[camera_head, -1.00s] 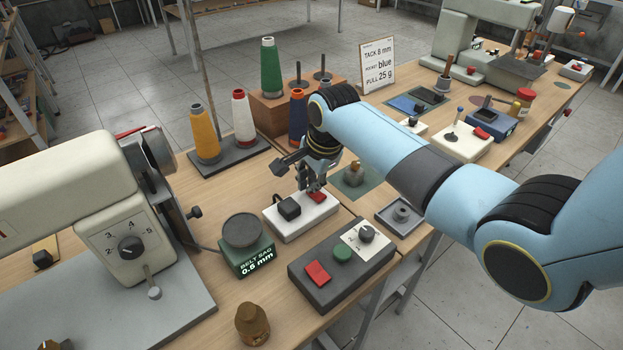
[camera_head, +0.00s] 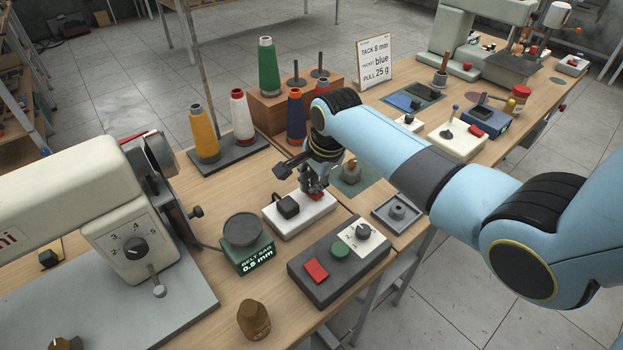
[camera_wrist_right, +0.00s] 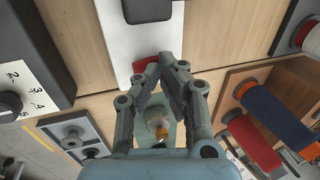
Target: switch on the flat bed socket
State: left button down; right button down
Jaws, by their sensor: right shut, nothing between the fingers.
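A white socket block (camera_head: 300,216) with a black plug (camera_head: 288,207) at its left end lies on the bench to the right of the cream sewing machine (camera_head: 125,240). My right gripper (camera_head: 314,194) is shut and empty, pointing down over the block's right end, where the red switch sits. In the right wrist view, the closed fingertips (camera_wrist_right: 166,60) are at the red switch (camera_wrist_right: 146,64) on the white block (camera_wrist_right: 140,35) and partly cover it. I cannot tell whether they touch it or which way the switch is tipped. My left gripper is not in view.
A grey control box (camera_head: 340,262) with red and green buttons and a dial stands in front of the block. A green belt-sag gauge (camera_head: 246,252) is to its left. Thread cones (camera_head: 243,118) stand behind. A grey tray (camera_head: 397,212) lies to the right.

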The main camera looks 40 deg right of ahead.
notch_tip(320, 180, up, 6)
jog(key=p, duration=0.5)
jog(key=shift+w+f, duration=0.1)
jog(key=shift+f, duration=0.1)
notch_tip(320, 180, up, 8)
jog(key=shift+r, duration=0.2)
